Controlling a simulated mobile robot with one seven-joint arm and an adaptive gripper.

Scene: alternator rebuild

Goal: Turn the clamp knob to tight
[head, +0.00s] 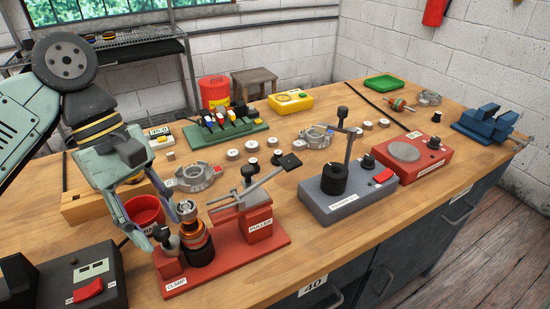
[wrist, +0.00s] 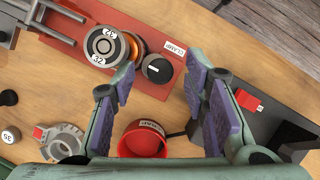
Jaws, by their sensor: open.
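The clamp knob (wrist: 157,69) is round and black with a short white pointer line, beside a white CLAMP label in the wrist view. In the head view the knob (head: 161,234) sits on the red base of the puller fixture (head: 245,257). Next to it stands a rotor (head: 198,244) with copper and black rings; its top (wrist: 103,46) reads 32. My gripper (wrist: 160,76) is open and empty, its fingertips on either side of the knob in the picture. In the head view my gripper (head: 162,228) comes down over it. I cannot tell whether the fingers touch the knob.
A red cup (head: 146,212) stands close behind the fixture. A dark box with a red switch (head: 88,290) is at the left. A grey press (head: 340,199) and a red tester (head: 412,160) stand to the right. Bare table lies in front of the press.

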